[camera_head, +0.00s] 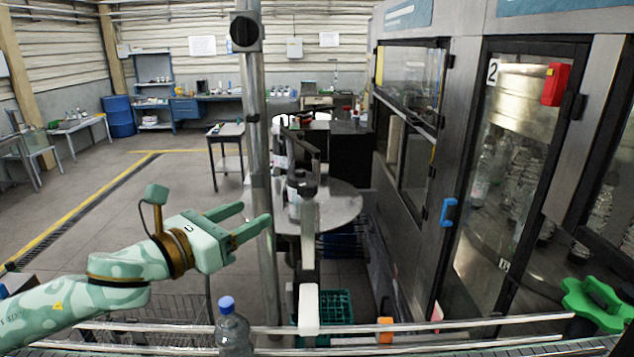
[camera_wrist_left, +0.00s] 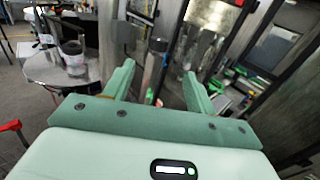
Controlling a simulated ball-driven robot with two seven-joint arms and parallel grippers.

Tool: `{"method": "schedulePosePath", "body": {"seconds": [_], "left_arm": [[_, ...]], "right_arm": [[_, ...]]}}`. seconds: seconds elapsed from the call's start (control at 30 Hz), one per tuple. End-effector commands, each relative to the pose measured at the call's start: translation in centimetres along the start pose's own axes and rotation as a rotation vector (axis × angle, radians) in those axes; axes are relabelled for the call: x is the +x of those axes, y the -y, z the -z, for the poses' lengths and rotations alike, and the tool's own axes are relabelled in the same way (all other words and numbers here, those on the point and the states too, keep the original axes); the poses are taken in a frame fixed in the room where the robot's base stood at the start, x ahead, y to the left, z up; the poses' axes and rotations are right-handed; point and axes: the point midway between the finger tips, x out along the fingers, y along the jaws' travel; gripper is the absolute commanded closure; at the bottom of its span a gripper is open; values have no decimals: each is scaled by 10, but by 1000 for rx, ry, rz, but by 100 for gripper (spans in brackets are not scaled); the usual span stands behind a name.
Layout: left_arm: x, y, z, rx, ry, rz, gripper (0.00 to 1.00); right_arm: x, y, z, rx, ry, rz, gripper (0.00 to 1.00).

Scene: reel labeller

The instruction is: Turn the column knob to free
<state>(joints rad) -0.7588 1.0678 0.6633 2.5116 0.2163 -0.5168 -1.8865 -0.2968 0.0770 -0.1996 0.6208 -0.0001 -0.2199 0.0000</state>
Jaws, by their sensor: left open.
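The black column knob (camera_head: 245,32) sits high on the upright metal column (camera_head: 257,130), near the top of the head view. I cannot read its setting. My left gripper (camera_head: 254,215) is open, with its fingers pointing right beside the column, well below the knob. In the left wrist view the open fingers (camera_wrist_left: 159,70) have a grey post with a dark top (camera_wrist_left: 156,62) showing between them. I cannot tell from that view whether it touches them. My right gripper is not in view.
A round steel table (camera_head: 335,208) stands behind the column. The machine cabinet with a blue handle (camera_head: 449,212) and red box (camera_head: 553,84) fills the right. A bottle with a blue cap (camera_head: 234,332), a rail (camera_head: 430,332) and a green handwheel (camera_head: 597,303) are in front.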

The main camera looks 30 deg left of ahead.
Motion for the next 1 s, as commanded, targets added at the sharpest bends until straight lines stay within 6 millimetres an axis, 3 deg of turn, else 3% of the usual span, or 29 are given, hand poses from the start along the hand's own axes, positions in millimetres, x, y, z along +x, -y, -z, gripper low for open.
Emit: {"method": "schedulePosePath", "body": {"seconds": [0.27, 0.47, 0.77, 1.0], "left_arm": [[25, 0, 5, 27, 5, 1, 44], [52, 0, -1, 22, 3, 0, 44], [82, -2, 3, 31, 2, -6, 44], [93, -10, -5, 9, 6, -23, 44]], "right_arm": [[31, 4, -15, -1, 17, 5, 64], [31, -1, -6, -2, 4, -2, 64], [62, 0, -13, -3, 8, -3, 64], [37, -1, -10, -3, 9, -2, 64]]}}
